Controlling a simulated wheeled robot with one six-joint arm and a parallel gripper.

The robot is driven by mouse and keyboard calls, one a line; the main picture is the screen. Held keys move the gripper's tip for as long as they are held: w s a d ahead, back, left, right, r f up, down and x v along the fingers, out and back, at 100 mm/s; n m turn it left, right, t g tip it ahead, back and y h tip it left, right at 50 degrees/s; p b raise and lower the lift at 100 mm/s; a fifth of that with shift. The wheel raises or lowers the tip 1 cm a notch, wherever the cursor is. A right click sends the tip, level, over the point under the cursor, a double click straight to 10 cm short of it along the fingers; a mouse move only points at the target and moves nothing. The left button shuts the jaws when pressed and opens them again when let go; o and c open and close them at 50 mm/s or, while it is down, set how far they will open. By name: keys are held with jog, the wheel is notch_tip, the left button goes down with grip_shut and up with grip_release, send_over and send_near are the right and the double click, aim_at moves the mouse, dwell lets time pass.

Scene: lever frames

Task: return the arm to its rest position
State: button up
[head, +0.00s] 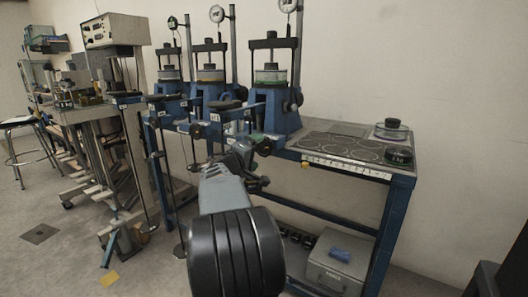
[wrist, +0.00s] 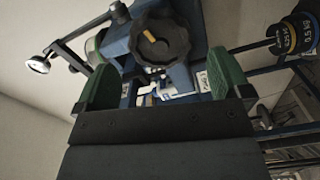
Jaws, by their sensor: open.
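My gripper (wrist: 163,60) is open, with green pads on both fingers, and holds nothing. In the wrist view a black knob (wrist: 160,38) with an orange mark on a blue lever frame shows between the fingers. I cannot tell how far beyond the fingertips it is. In the head view my grey arm reaches forward from the bottom middle, and my gripper (head: 256,150) is small and partly hidden near the right-hand blue lever frame (head: 268,108). Whether it touches the frame cannot be told.
Two more lever frames (head: 211,85) (head: 168,88) stand to the left on the blue bench. A panel with round dishes (head: 350,148) lies at the right. A grey box (head: 338,262) sits below. Black weights (wrist: 293,33) show in the wrist view. The floor at left front is mostly clear.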

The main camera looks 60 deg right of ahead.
jog(key=shift+a, duration=0.1)
dwell(0.5)
jog(key=s+a+r+n+t+y+p, duration=0.1)
jog(key=a+r+y+p, duration=0.3)
jog(key=a+p, duration=0.8)
jog(key=s+a+r+n+t+y+p, duration=0.1)
jog(key=a+r+y+p, duration=0.4)
jog(key=a, duration=1.2)
jog(key=s+a+r+t+y+p, duration=0.1)
jog(key=s+a+r+y+p, duration=0.2)
jog(key=a+y+p, duration=0.6)
jog(key=a+r+p, duration=0.2)
jog(key=a+p, duration=0.4)
jog(key=p, duration=0.3)
jog(key=shift+s+a+r+n+t+p, duration=0.2)
jog(key=shift+s+n+t+p, duration=0.1)
jog(key=shift+n, duration=0.1)
jog(key=shift+c, duration=0.4)
